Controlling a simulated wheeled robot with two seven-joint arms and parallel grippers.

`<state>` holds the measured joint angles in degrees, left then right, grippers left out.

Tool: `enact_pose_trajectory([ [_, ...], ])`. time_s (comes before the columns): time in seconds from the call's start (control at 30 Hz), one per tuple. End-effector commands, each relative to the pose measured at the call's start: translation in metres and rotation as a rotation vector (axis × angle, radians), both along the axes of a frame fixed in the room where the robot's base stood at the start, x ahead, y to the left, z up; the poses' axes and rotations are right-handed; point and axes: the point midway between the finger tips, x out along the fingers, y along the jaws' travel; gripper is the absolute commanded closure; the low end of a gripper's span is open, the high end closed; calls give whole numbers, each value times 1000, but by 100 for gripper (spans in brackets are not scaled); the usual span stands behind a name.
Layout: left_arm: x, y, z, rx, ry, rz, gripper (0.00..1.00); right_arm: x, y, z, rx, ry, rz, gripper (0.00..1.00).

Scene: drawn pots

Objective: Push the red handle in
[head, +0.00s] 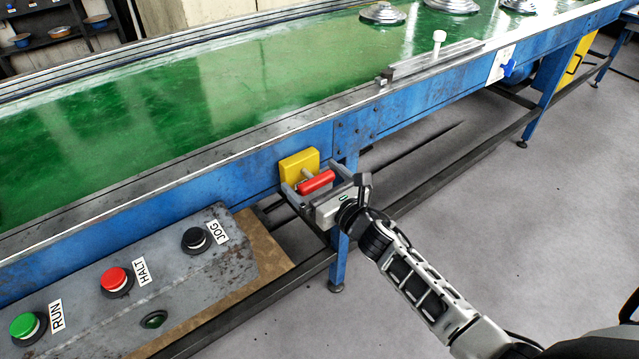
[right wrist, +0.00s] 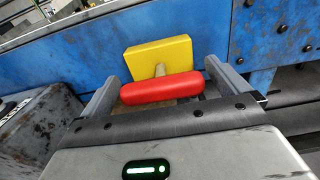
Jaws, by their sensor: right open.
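The red handle (head: 316,182) is a short bar on a pale stem, standing out from a yellow block (head: 299,165) on the blue side of the conveyor. In the right wrist view the red handle (right wrist: 162,88) lies across the picture in front of the yellow block (right wrist: 159,58). My right gripper (head: 310,188) is open, with one finger on each side of the handle. In the right wrist view the right gripper (right wrist: 163,92) has its fingers near the handle's two ends; whether they touch it I cannot tell. My left gripper is not in view.
A grey control box (head: 150,290) with RUN, HALT and JOG buttons stands at the lower left. The green conveyor belt (head: 220,100) runs above the handle, with metal pot lids at its far end. A blue leg (head: 340,255) stands below my right gripper. Open floor lies to the right.

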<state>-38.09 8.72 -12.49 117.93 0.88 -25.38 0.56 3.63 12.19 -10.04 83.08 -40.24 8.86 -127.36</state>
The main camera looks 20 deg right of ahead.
Motion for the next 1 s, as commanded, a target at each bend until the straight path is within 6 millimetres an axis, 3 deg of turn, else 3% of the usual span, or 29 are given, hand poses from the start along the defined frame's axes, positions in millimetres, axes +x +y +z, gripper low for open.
enact_pose_trajectory([
  [0.17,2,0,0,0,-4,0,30,-15,-5,-2,-3,2,-1,0],
  [0.7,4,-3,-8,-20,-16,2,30,-130,-35,-3,-1,3,0,0],
  [1.0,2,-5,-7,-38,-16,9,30,-153,-42,-1,0,1,0,0],
])
